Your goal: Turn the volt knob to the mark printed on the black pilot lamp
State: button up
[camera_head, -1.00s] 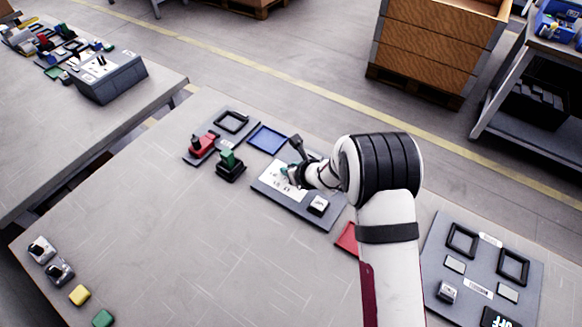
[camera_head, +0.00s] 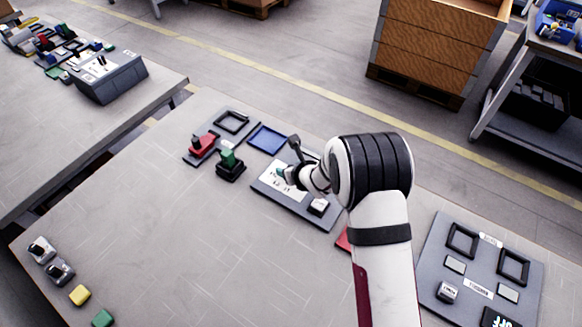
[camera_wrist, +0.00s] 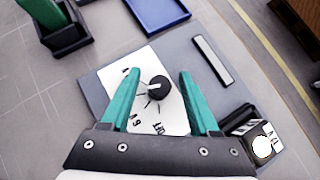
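The volt knob (camera_wrist: 159,88) is black and round with a pale pointer. It sits on a white printed dial plate (camera_wrist: 118,76) on a grey panel (camera_wrist: 188,48). My gripper (camera_wrist: 160,74) is open, its teal fingers to either side of the knob with visible gaps. In the head view my gripper (camera_head: 285,173) is over the same plate (camera_head: 271,184), and the knob is hidden there. A dark block with a pale printed face (camera_wrist: 257,141) is on the panel's right end and also shows in the head view (camera_head: 318,206). I cannot tell which thing is the black pilot lamp.
A blue tray (camera_head: 267,139), a green-topped block (camera_head: 230,165) and a red block (camera_head: 202,147) stand beyond and left of the panel. Another panel (camera_head: 433,265) with frames and switches is at right. The table's middle left is clear.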

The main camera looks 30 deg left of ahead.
jog(key=shift+d, duration=0.1)
jog(key=v, duration=1.5)
jog(key=shift+d+r, duration=0.2)
jog(key=shift+r, duration=0.1)
jog(key=shift+s, duration=0.15)
